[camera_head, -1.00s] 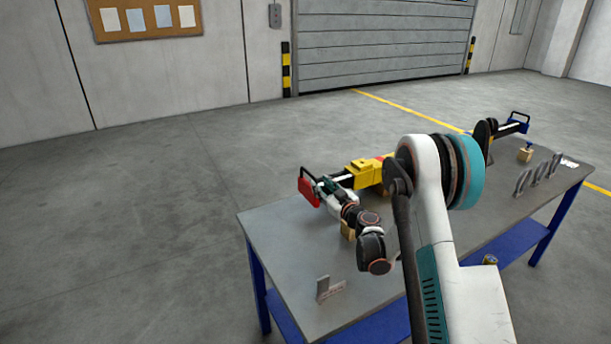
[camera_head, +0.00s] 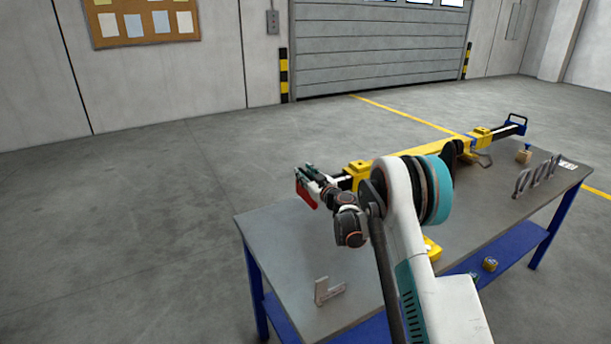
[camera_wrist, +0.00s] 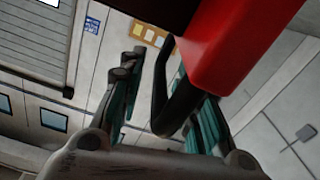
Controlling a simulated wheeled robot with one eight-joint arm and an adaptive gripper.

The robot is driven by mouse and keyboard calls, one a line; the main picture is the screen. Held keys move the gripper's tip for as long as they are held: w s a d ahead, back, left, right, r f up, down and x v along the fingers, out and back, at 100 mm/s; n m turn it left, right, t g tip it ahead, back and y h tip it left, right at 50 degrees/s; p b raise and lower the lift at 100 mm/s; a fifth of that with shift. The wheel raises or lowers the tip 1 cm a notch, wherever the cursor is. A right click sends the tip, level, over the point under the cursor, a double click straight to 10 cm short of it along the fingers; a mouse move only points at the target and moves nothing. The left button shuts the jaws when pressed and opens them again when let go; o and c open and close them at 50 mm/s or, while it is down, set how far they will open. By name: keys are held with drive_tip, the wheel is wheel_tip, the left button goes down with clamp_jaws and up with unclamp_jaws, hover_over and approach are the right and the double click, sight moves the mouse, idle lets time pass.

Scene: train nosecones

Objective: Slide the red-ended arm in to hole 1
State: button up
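The red end (camera_head: 305,193) of the arm sticks out at the left end of a long yellow body (camera_head: 420,151), over the table's far left edge. My gripper (camera_head: 311,173) is at this red end, partly covering it. In the wrist view, the red block (camera_wrist: 235,40) fills the upper right, and its black handle (camera_wrist: 165,95) hangs between my teal fingers. The fingers stand apart, with a clear gap between the left finger and the handle; the handle is close to the right finger. Hole 1 cannot be made out. My arm hides part of the yellow body.
A blue-ended arm (camera_head: 516,122) sticks out at the body's right end. The grey table (camera_head: 275,235) carries an L-shaped bracket (camera_head: 327,291) at front left, several grey upright plates (camera_head: 540,174) at right and a small wooden block (camera_head: 523,156). Open floor lies left of the table.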

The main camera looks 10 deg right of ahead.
clamp_jaws()
drive_tip(key=shift+d, duration=0.1)
drive_tip(key=d, duration=0.2)
drive_tip(key=w+d, duration=0.1)
drive_tip(key=d, duration=0.2)
drive_tip(key=w+d, duration=0.1)
drive_tip(key=d, duration=0.1)
drive_tip(key=shift+w+d, duration=0.25)
drive_tip(key=shift+d+r, duration=0.1)
drive_tip(key=shift+d, duration=0.1)
drive_tip(key=shift+c, duration=0.3)
unclamp_jaws()
drive_tip(key=shift+w, duration=0.1)
drive_tip(key=shift+o, duration=0.3)
drive_tip(key=shift+d, duration=0.25)
